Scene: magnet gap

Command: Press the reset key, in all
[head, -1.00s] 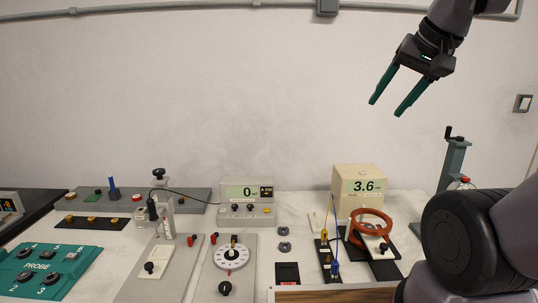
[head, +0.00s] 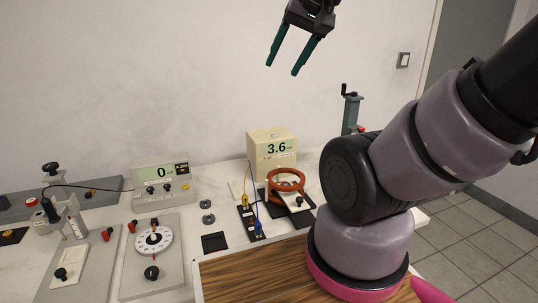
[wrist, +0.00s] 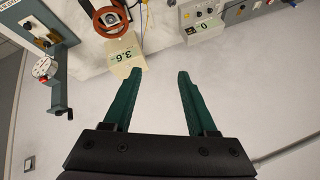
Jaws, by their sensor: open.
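My gripper (head: 282,69) is open and empty, high in front of the wall and well above the bench. In the wrist view my gripper (wrist: 160,72) has its two green fingers apart with nothing between them. A beige meter (head: 162,183) reading 0 stands on the bench at left, with dark knobs and a small yellow button (head: 185,186) on its front. It also shows inverted at the top of the wrist view (wrist: 202,28). No label reading "reset" can be made out, so I cannot tell which control is the reset key.
A cream box (head: 272,146) reading 3.6 stands behind a copper-coloured coil (head: 286,181). A dial panel (head: 153,243) and a probe stand (head: 68,222) are at the front left. A grey crank post (head: 351,112) stands at right. My arm covers the right side.

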